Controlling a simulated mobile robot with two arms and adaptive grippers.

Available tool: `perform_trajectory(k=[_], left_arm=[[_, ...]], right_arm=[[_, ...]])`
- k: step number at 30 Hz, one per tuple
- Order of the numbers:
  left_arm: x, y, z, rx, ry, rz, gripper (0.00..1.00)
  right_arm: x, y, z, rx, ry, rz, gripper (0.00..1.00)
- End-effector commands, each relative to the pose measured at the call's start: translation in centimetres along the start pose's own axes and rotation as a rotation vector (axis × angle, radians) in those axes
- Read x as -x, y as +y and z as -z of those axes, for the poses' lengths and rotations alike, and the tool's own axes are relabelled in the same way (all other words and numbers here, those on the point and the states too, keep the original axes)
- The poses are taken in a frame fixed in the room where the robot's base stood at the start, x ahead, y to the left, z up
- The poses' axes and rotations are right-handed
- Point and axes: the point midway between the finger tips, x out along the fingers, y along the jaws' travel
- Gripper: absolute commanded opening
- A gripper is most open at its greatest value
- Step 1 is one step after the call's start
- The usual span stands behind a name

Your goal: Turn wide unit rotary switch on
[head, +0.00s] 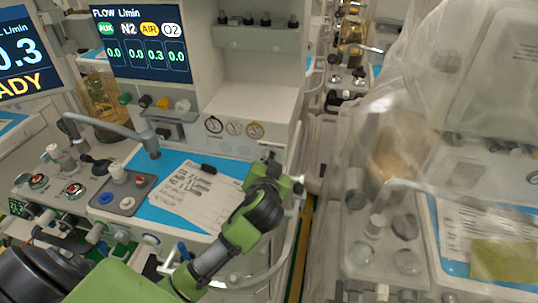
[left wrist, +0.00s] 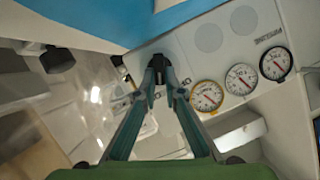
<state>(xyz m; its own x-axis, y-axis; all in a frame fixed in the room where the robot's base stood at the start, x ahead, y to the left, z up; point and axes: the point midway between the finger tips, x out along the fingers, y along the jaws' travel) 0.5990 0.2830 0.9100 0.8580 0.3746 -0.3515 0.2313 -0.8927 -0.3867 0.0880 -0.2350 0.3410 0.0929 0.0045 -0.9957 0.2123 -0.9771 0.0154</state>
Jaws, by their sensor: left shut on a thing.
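My left arm comes in from the lower left in the head view, and its gripper (head: 273,166) is at the right end of the cart's front panel, right of the gauges. In the left wrist view the two fingers (left wrist: 158,80) come together at their tips on a small dark knob (left wrist: 157,62), which looks like the rotary switch. The fingers hide most of the knob, and I cannot read its setting. My right gripper is not in view.
Round gauges (left wrist: 241,78) sit on the panel beside the fingers. A blue worktop (head: 150,212) with a paper sheet (head: 186,196) lies below. A screen (head: 141,42) shows flow values. A plastic-covered cart (head: 470,80) stands at the right, across a narrow gap.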

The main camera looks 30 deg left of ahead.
Motion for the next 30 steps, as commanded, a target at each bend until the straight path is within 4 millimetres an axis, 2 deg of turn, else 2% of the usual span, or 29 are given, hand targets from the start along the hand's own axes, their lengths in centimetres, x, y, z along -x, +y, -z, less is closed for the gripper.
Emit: perform_trajectory(k=[12,28,30], left_arm=[[-0.12,0.28,-0.09,-0.187,-0.001,0.079,0.0],[-0.15,0.26,-0.07,-0.215,0.0,0.091,0.0],[-0.15,0.25,-0.07,-0.214,0.0,0.091,0.23]], right_arm=[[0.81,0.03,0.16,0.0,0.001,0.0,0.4],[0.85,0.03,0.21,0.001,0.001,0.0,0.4],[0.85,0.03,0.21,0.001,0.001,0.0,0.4]])
